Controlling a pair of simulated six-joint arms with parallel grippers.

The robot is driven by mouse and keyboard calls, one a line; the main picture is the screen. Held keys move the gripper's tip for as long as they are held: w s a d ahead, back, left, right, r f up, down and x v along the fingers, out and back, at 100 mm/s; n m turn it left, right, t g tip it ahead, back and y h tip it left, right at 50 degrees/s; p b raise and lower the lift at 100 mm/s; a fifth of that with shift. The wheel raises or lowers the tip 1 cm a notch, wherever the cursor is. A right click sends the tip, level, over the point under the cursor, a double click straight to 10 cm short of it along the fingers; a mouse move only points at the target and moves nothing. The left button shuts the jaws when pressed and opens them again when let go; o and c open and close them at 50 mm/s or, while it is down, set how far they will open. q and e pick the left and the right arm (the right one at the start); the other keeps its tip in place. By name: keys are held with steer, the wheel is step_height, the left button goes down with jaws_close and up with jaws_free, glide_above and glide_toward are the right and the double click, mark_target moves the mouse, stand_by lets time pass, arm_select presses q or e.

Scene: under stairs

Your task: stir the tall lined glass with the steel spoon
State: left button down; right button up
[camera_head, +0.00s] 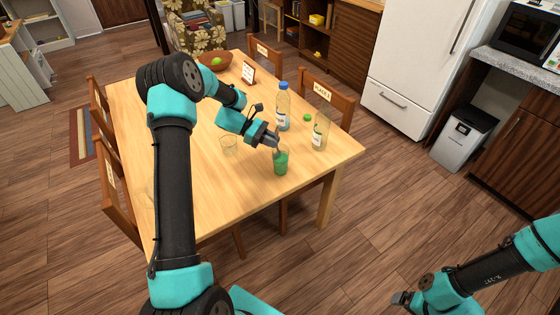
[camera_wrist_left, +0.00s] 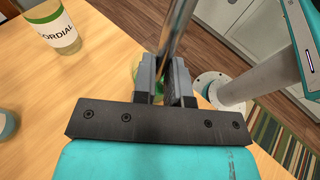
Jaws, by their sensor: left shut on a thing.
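My left gripper (camera_head: 275,143) is shut on the steel spoon, whose shiny shaft (camera_wrist_left: 173,38) rises between the fingers in the left wrist view. In the head view the gripper is right above a glass with green liquid (camera_head: 281,164) near the table's front right side. The spoon's lower end is hidden or too small to make out, so I cannot tell how deep it reaches. Lines on the glass are too small to see. A sliver of green shows behind the fingers in the left wrist view. My right gripper (camera_head: 402,299) is low at the right, away from the table.
An empty clear glass (camera_head: 229,145) stands left of the gripper on the wooden table (camera_head: 190,205). Behind stand a blue-capped bottle (camera_head: 283,108) and a labelled cordial bottle (camera_head: 320,132), with a green fruit (camera_head: 307,117) between. A bowl (camera_head: 215,60) and sign (camera_head: 248,72) are farther back.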

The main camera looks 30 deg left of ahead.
arm_select(q)
step_height(320, 180, up, 8)
steer(key=shift+s+d+f, duration=0.15)
steer(key=shift+s+f, duration=0.05)
steer(key=shift+f, duration=0.05)
stand_by(0.5)
steer(key=shift+r, duration=0.1)
stand_by(0.5)
steer(key=shift+r, duration=1.9)
steer(key=shift+f, duration=0.1)
